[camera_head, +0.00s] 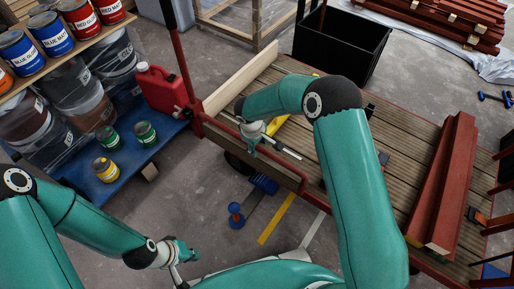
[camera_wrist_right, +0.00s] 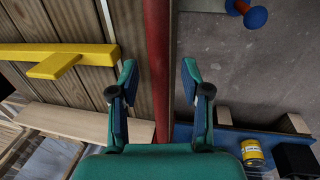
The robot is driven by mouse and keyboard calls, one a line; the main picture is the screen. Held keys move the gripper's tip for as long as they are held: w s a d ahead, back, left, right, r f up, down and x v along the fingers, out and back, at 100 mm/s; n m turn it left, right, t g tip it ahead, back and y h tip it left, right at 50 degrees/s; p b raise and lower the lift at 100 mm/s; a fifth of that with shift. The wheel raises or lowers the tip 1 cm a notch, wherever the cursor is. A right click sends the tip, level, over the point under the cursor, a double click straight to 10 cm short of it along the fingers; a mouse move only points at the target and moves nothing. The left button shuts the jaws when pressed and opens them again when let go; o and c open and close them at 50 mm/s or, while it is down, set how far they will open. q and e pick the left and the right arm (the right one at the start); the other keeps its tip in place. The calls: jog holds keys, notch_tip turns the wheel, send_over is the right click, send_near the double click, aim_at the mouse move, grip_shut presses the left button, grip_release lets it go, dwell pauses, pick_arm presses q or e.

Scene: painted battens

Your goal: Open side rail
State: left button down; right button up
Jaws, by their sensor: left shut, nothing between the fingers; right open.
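The red side rail (camera_head: 291,172) runs along the near-left edge of a cart with a slatted wooden deck (camera_head: 330,112). It meets a tall red post (camera_head: 180,62) at its left end. My right gripper (camera_head: 252,143) is open over the rail. In the right wrist view the rail (camera_wrist_right: 158,40) passes lengthwise between the open fingers (camera_wrist_right: 159,72), with a gap on both sides; I cannot tell how far below the fingertips it lies. My left gripper (camera_head: 188,254) is shut and empty, low at the front, away from the rail.
A yellow tool (camera_wrist_right: 65,58) and a pale board (camera_head: 240,78) lie on the deck; red battens (camera_head: 446,180) lie at its right. A black crate (camera_head: 341,45) stands behind. Paint tins (camera_head: 145,133) and a red canister (camera_head: 160,90) stand left. Blue-ended items (camera_head: 236,213) lie on the floor in front.

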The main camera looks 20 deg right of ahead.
jog(key=shift+f, duration=0.4)
jog(key=shift+c, duration=0.2)
grip_shut()
